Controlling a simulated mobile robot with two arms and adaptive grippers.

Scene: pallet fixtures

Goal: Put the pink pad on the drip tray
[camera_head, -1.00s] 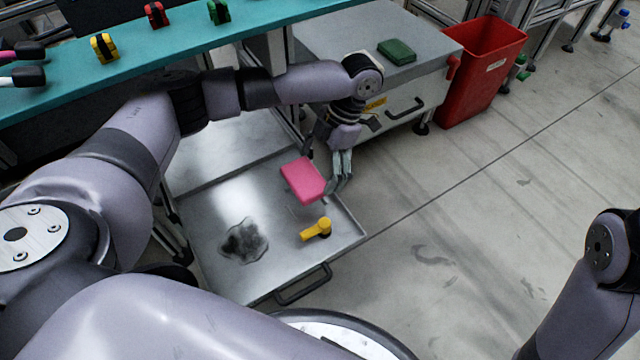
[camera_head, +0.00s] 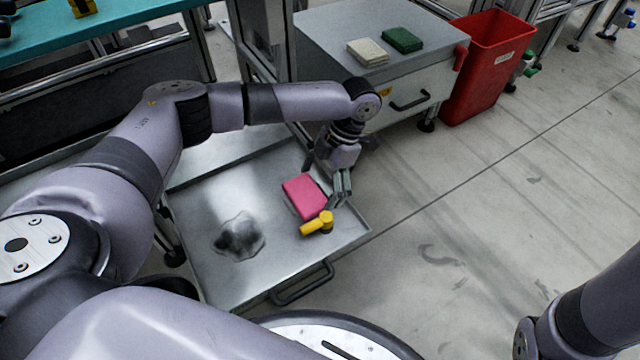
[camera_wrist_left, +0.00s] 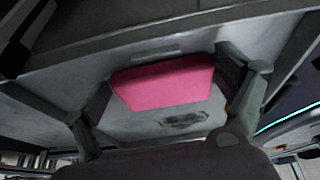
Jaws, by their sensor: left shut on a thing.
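The pink pad (camera_head: 304,196) is over the back right part of the metal drip tray (camera_head: 210,275). My left gripper (camera_head: 327,186) is shut on the pad from above. In the left wrist view the pink pad (camera_wrist_left: 163,87) sits between my left gripper's fingers (camera_wrist_left: 165,105), with the tray surface behind it. The pad looks low and close to the tray, but I cannot tell whether it touches. My right gripper is out of view; only part of the right arm shows at the right edge.
A yellow handle-like piece (camera_head: 317,224) lies on the tray just in front of the pad. A dark wet patch (camera_head: 240,237) marks the tray's left part. A cream pad (camera_head: 368,52) and a green pad (camera_head: 402,40) lie on the grey cabinet, beside a red bin (camera_head: 487,68).

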